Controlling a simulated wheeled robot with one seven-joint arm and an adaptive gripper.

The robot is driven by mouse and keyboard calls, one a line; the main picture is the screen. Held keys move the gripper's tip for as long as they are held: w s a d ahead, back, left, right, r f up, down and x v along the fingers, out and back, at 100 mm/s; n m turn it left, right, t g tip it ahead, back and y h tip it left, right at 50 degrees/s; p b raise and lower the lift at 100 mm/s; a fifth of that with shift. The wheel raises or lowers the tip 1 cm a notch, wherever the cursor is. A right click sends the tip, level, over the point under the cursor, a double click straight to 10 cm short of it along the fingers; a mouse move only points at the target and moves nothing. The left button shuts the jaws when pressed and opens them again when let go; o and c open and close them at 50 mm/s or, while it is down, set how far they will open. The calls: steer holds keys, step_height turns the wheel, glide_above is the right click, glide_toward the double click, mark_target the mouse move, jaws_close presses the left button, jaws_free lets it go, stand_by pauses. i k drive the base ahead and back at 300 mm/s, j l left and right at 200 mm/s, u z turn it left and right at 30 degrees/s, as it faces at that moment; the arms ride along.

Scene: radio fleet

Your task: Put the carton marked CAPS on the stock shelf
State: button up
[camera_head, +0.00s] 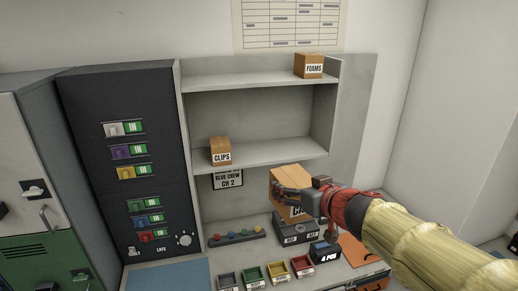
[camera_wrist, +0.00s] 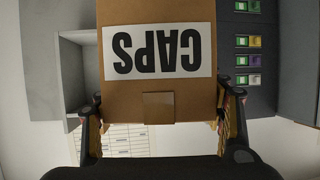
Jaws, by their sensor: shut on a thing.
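The brown carton marked CAPS (camera_wrist: 140,90) fills the middle of the wrist view, its label upside down there. My gripper (camera_head: 290,197) is shut on this carton (camera_head: 287,180), with one finger on each side. In the head view the carton is in front of the shelf unit, below the middle board and above the counter, its label partly hidden by my fingers. The stock shelf (camera_head: 270,155) is a grey open unit. A carton marked CLIPS (camera_head: 221,151) stands at the left of its middle board. A carton marked FOAMS (camera_head: 309,66) stands on its top board at the right.
The middle board is free right of CLIPS. A dark scale-like device (camera_head: 296,231) sits on the counter under the held carton. Small coloured bins (camera_head: 277,270) line the counter front. A dark switch cabinet (camera_head: 130,160) stands left of the shelf.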

mark_target(264, 154)
steer(key=i+j, duration=0.15)
steer(key=i, duration=0.35)
steer(key=i+j, duration=0.15)
steer(key=i, duration=0.3)
steer(key=i+j, duration=0.15)
steer(key=i, duration=0.35)
